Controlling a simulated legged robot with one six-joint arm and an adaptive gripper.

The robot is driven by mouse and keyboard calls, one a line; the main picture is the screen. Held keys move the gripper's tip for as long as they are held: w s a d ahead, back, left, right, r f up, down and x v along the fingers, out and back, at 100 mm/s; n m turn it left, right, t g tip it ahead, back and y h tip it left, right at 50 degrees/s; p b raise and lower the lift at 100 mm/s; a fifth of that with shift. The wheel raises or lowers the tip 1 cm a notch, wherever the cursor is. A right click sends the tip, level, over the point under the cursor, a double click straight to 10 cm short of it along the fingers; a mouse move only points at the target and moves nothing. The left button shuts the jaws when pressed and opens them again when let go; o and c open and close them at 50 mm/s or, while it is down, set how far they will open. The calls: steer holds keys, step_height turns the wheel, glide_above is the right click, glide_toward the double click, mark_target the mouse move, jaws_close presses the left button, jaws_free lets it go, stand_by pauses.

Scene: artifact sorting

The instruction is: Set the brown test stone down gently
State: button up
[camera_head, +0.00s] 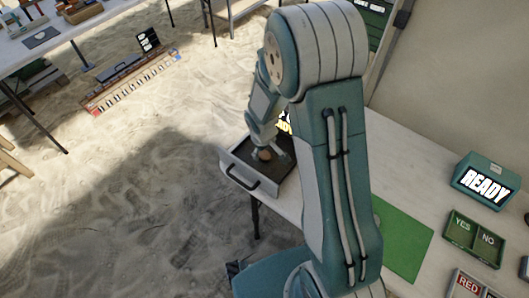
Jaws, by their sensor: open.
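The brown test stone (264,155) is a small rounded brown thing low in an open drawer-like tray (237,167) with a dark inside and a black front handle. My gripper (262,152) is right at the stone, over the tray, with its fingers pointing down. The fingers are open around or beside the stone; the view is too small to tell whether they touch it. My own arm hides the right part of the tray and whatever stands behind it, where part of a lit yellow sign (284,122) shows.
A pale table (405,160) carries a green mat (403,240), a YES/NO tray (473,238), a READY display (486,183) and a red-labelled tray (468,285) on the right. Sand (130,200) lies open to the left.

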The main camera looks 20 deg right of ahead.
step_height(320, 180, up, 10)
steer(key=s, duration=0.2)
step_height(320, 180, up, 13)
steer(key=m+t, duration=0.2)
steer(key=m, duration=0.1)
glide_above(263, 163)
steer(key=s+d, duration=0.1)
steer(key=s, duration=0.7)
steer(key=s+r+m+t+y, duration=0.1)
steer(key=s+r+m, duration=0.1)
steer(key=s+r, duration=0.4)
steer(key=s, duration=0.5)
steer(key=shift+r+t, duration=0.4)
